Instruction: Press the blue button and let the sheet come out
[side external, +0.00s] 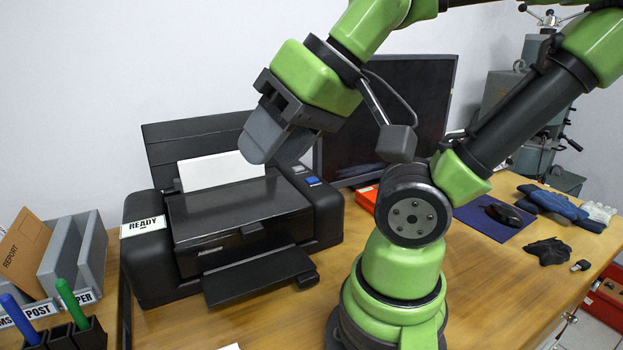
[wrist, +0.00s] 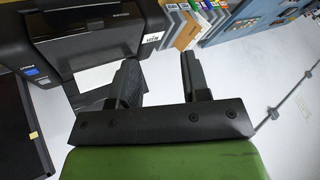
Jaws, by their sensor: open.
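The black printer (side external: 240,215) stands on the wooden desk, with a READY label (side external: 143,226) on its front left. The blue button (side external: 312,181) is on the printer's top right; it also shows in the wrist view (wrist: 32,71). A white sheet (side external: 220,171) stands in the rear feed. The front output tray (side external: 260,277) is folded out and bare. My gripper (side external: 268,148) hangs above the printer, left of the blue button and apart from it. In the wrist view my gripper (wrist: 158,62) has its two fingers apart with nothing between them.
A dark monitor (side external: 410,105) stands behind the printer's right side. Grey file holders (side external: 75,255) and a pen holder (side external: 75,335) stand to the left. A mouse (side external: 503,215) on a blue mat and gloves (side external: 565,205) lie at the right.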

